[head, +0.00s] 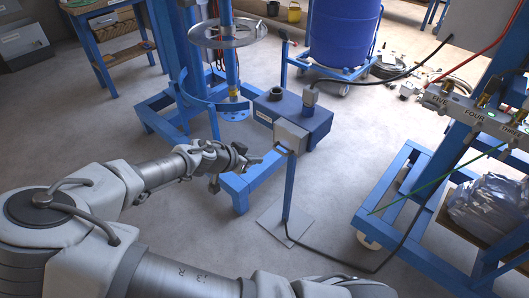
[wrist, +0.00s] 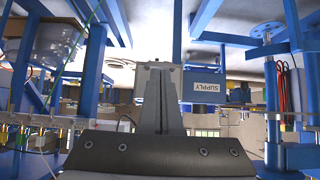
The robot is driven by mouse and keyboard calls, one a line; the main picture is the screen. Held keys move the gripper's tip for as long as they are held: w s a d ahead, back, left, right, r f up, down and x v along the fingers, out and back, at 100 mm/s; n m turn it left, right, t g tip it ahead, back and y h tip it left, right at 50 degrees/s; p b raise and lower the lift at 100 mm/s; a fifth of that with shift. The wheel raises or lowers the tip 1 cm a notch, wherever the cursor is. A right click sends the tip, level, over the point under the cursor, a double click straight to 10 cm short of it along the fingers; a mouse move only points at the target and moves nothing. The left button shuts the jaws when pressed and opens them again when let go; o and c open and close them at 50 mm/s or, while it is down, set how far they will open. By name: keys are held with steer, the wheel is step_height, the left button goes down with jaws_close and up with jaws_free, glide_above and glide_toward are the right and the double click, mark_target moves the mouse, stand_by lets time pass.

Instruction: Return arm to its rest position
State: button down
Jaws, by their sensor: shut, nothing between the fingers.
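My arm reaches in from the left of the head view, and my gripper (head: 258,160) is at its end, just left of the grey switch box (head: 291,136) on the blue post. In the wrist view my gripper (wrist: 158,66) points away from the camera with its fingers together and nothing between them. I cannot tell the exact gap between the fingertips and the switch box.
The blue mixer stand (head: 243,188) is beside and behind my gripper. A blue box (head: 316,122) is behind the switch box. A blue drum (head: 343,30) stands at the back. A valve rack (head: 395,205) is on the right. Open floor (head: 335,180) lies between.

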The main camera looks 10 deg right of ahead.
steer(key=s+r+n+g+y+p, duration=0.25)
steer(key=s+r+g+y, duration=0.2)
steer(key=s, duration=0.65)
steer(key=s+d+r+n+t+y+p, duration=0.1)
steer(key=s+r+n, duration=0.3)
steer(key=r, duration=0.9)
steer(key=s+d+r+n+t+y+p, duration=0.2)
steer(key=s+d+r+n+t, duration=0.1)
steer(key=s+r, duration=0.6)
step_height(320, 180, up, 5)
steer(key=shift+s+d+f+n+p, duration=0.15)
steer(key=shift+d+n+p, duration=0.25)
steer(key=shift+n, duration=0.25)
steer(key=shift+d, duration=0.15)
